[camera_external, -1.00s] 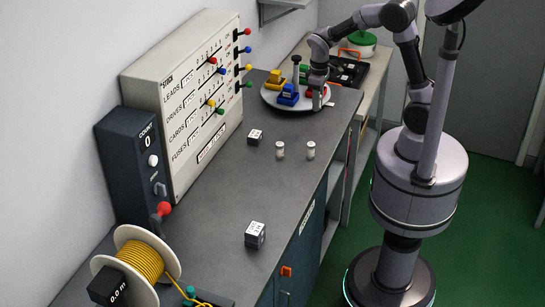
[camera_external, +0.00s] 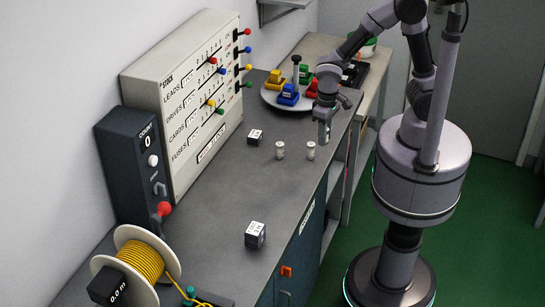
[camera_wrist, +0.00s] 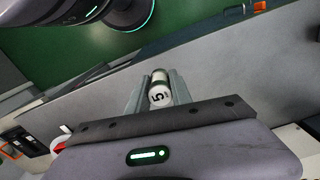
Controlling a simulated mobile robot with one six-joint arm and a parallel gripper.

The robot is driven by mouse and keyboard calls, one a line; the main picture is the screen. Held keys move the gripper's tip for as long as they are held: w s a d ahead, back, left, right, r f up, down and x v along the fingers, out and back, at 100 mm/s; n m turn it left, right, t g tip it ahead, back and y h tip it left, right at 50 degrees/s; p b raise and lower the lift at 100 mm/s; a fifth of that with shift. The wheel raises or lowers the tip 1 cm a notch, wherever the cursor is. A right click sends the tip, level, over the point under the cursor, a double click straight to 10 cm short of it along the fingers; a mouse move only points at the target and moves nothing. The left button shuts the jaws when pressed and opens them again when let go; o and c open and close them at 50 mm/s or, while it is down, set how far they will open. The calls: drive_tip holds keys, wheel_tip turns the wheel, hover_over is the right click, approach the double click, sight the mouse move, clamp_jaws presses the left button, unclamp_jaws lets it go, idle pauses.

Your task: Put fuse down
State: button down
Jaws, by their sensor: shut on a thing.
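My gripper (camera_external: 324,130) is over the bench near its right edge, in front of the round plate and behind the standing fuses. In the wrist view its two fingers (camera_wrist: 157,97) are shut on a fuse (camera_wrist: 160,88), a pale cylinder with a "5" on its white end. In the external view I cannot clearly separate this fuse from the fingers. Two similar white fuses stand upright on the bench: a left one (camera_external: 280,150) and a right one (camera_external: 311,151). The right one is close to my gripper in the picture.
The grey bench (camera_external: 215,215) has free room in the middle. Two dark labelled cubes, a far one (camera_external: 255,138) and a near one (camera_external: 255,235), sit on it. The plate (camera_external: 270,102) holds coloured blocks. A cable spool (camera_external: 140,262) and the tall panel (camera_external: 185,105) line the left.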

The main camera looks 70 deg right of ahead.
wheel_tip(320, 180, down, 5)
drive_tip(key=shift+a, duration=0.1)
drive_tip(key=b, duration=0.2)
hover_over(276, 168)
drive_tip(key=shift+w+a+f, duration=0.1)
drive_tip(key=shift+f, duration=0.75)
wheel_tip(276, 168, down, 4)
drive_tip(key=shift+r+b, duration=0.2)
drive_tip(key=shift+b, duration=0.5)
drive_tip(key=shift+r, duration=0.1)
drive_tip(key=shift+f, duration=0.2)
drive_tip(key=c, duration=1.1)
unclamp_jaws()
drive_tip(key=shift+c, duration=0.2)
drive_tip(key=shift+r, duration=0.1)
